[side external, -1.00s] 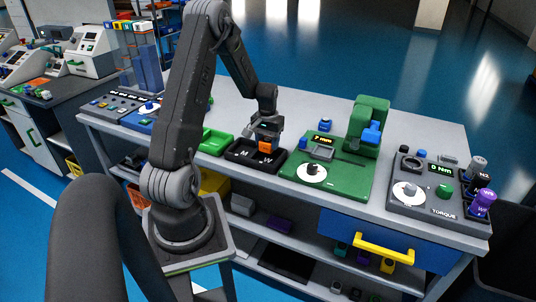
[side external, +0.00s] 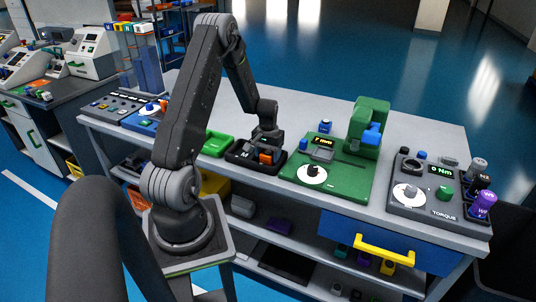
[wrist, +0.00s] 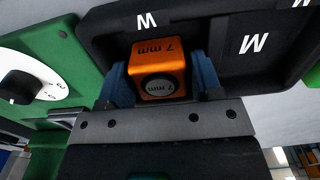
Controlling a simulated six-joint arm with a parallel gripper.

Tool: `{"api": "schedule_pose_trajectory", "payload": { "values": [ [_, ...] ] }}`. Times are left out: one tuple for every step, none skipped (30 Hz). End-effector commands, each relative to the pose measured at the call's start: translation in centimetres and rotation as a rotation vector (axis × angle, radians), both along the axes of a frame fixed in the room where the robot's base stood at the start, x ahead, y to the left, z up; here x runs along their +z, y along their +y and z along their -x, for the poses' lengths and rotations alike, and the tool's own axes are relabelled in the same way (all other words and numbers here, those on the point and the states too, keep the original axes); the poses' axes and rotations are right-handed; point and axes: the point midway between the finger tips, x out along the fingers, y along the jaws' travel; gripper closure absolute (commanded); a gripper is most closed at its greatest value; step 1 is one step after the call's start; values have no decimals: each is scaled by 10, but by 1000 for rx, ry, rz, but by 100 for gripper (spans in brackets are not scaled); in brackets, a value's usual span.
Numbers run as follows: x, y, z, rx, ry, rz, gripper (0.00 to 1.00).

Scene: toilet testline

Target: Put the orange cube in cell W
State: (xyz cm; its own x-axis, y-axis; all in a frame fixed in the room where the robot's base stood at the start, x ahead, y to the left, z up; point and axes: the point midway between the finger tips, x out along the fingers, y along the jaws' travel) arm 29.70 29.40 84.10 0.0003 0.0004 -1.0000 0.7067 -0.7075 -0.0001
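The orange cube (wrist: 157,55), marked 7 mm, is between the blue finger pads of my gripper (wrist: 160,78) in the wrist view. The pads lie close against both sides, so the gripper appears shut on it. In the side view the cube (side external: 265,158) is low in the right-hand cell of the black tray (side external: 240,162), below my gripper (side external: 266,150). In the wrist view this is the left cell of the tray (wrist: 100,22), and its label looks like a W. The fingers partly hide the cube, and I cannot tell whether its underside touches the cell floor.
The tray's other cell, marked M in the wrist view, looks empty. A green station (side external: 330,178) with a white dial stands close to the right, and a green tray (side external: 218,143) to the left. A grey torque station (side external: 440,195) is further right.

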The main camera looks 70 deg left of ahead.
Motion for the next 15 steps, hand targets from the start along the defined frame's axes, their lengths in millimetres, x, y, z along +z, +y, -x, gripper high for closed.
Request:
{"api": "schedule_pose_trajectory", "payload": {
  "values": [
    [0, 0, 0, 0, 0, 0, 41],
    [0, 0, 0, 0, 0, 0, 41],
    [1, 0, 0, 0, 0, 0, 41],
    [2, 0, 0, 0, 0, 0, 41],
    [3, 0, 0, 0, -1, -1, 41],
    [6, 0, 0, 0, -1, -1, 41],
    [9, 0, 0, 0, -1, -1, 41],
    [13, 1, 0, 0, -1, -1, 41],
    [19, 1, -1, 0, -3, -3, 41],
    [24, 1, -1, 0, -3, -3, 41],
    [31, 1, -1, 0, -3, -4, 41],
    [39, 1, 0, 0, -3, -4, 41],
    [46, 1, -1, 0, -4, -6, 41],
    [52, 1, -1, 0, -3, -4, 41],
    [61, 1, -1, 0, -4, -5, 41]
  ]
}}
